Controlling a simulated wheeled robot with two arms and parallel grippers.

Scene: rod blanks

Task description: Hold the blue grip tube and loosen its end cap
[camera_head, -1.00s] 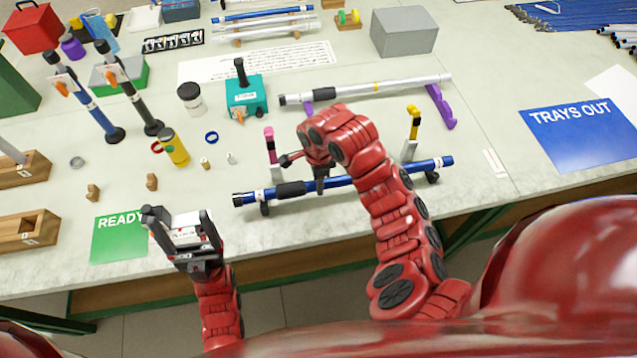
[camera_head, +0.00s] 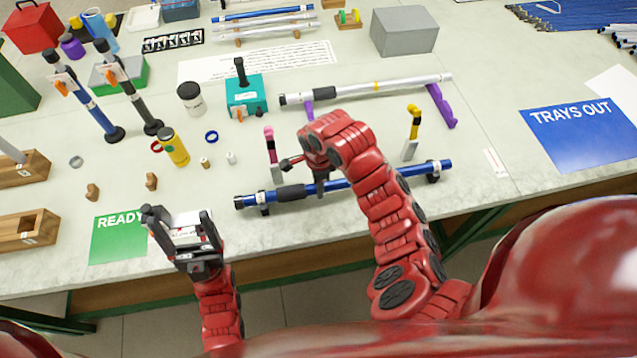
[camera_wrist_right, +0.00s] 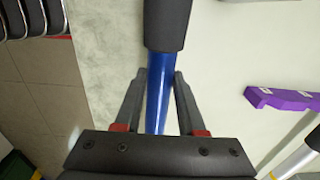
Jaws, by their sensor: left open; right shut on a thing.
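The blue grip tube (camera_head: 340,184) lies level near the table's front edge, over two low dark supports. It has a black grip sleeve (camera_head: 291,193) and a black end cap (camera_head: 246,201) at its left end. My right gripper (camera_head: 320,187) is shut on the tube's blue part, just right of the sleeve. The right wrist view shows the blue tube (camera_wrist_right: 159,78) between the fingers (camera_wrist_right: 160,95), with the sleeve (camera_wrist_right: 167,22) beyond. My left gripper (camera_head: 178,212) is open and empty, left of the end cap and apart from it.
A pink-topped upright tool (camera_head: 271,153) and a yellow-topped one (camera_head: 412,130) stand just behind the tube. A silver tube (camera_head: 375,88) rests on purple stands farther back. A green READY mat (camera_head: 117,240) lies at left. Table space right of the tube is mostly clear.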

